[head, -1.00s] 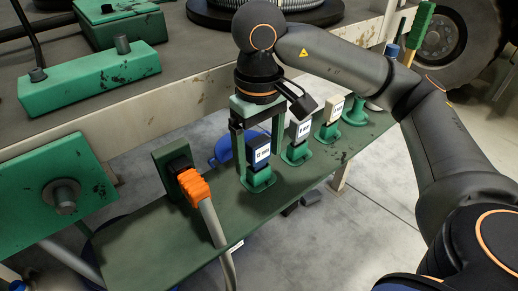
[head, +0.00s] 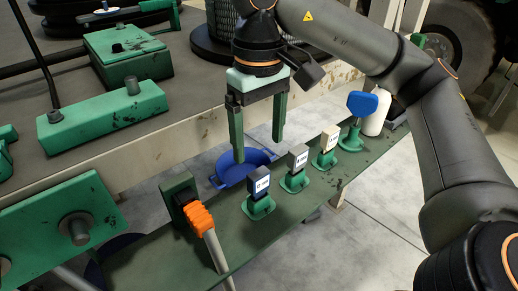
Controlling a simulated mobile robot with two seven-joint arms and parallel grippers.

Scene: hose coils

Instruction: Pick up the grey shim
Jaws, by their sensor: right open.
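The grey shim (head: 298,158) is a small upright block with a white label, standing in a green holder on the narrow green shelf (head: 160,255). It is the middle one of three labelled blocks. A dark blue block (head: 258,187) stands to its left and a cream block (head: 329,139) to its right. My right gripper (head: 259,150) is open and empty, pointing down. In the picture its fingers are up and to the left of the grey shim, apart from it. My left gripper is not in view.
A blue basin (head: 229,175) lies below, behind the shelf. A blue-headed piece (head: 362,104) and a white cylinder (head: 376,121) stand at the right end. A bench (head: 120,165) edge runs behind.

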